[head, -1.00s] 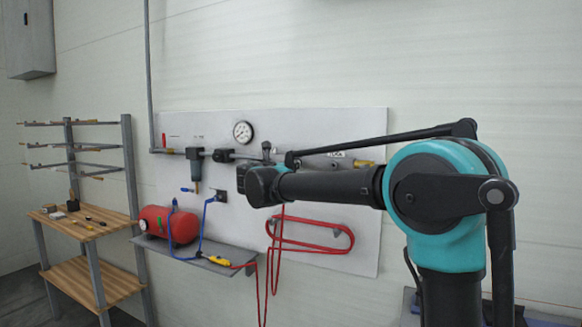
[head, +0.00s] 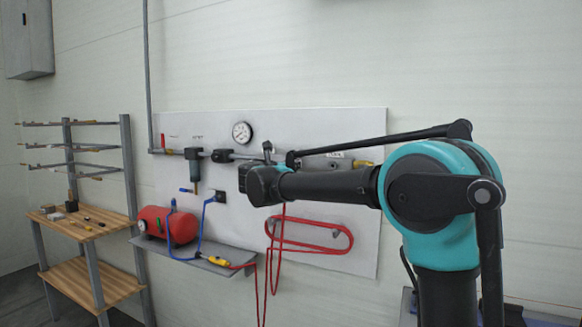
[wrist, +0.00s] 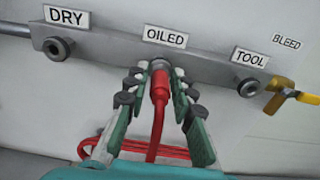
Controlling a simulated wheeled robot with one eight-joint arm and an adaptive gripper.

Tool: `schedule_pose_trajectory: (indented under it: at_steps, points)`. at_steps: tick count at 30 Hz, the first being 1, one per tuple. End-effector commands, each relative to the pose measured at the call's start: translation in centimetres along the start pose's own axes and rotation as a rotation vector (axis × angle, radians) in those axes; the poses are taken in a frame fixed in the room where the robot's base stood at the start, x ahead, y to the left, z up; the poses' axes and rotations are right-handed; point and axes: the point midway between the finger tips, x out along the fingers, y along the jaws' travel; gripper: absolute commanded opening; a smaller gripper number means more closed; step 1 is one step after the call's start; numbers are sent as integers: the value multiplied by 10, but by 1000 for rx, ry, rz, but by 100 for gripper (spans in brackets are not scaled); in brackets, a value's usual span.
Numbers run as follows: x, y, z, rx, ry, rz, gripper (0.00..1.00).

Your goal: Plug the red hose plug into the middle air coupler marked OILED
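The OILED coupler (wrist: 159,65) is the middle one on the grey manifold, below its label in the wrist view. The red hose plug (wrist: 158,86) is upright with its upper end at this coupler's mouth; I cannot tell how deep it sits. Its red hose (wrist: 154,138) hangs below it. My gripper (wrist: 160,74) has one finger on each side of the plug, with visible gaps between fingers and plug, so it looks open. In the head view my arm hides the gripper and the coupler.
The DRY coupler (wrist: 57,48) and TOOL coupler (wrist: 249,88) flank the middle one, both empty. A yellow bleed valve (wrist: 284,96) is at the right. A red tank (head: 168,224) stands on a shelf (head: 206,259). A coiled red hose (head: 310,236) hangs on the panel.

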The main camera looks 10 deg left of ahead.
Motion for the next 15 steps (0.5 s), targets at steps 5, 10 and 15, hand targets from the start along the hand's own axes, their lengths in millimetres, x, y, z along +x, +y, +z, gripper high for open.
schedule_pose_trajectory:
  at_steps: [5, 10, 15]
  points:
    - [0, 0, 0, 0, 0, 0, 42]
    - [0, 0, 0, 0, 0, 0, 42]
    - [-7, 1, 0, 0, 0, 2, 42]
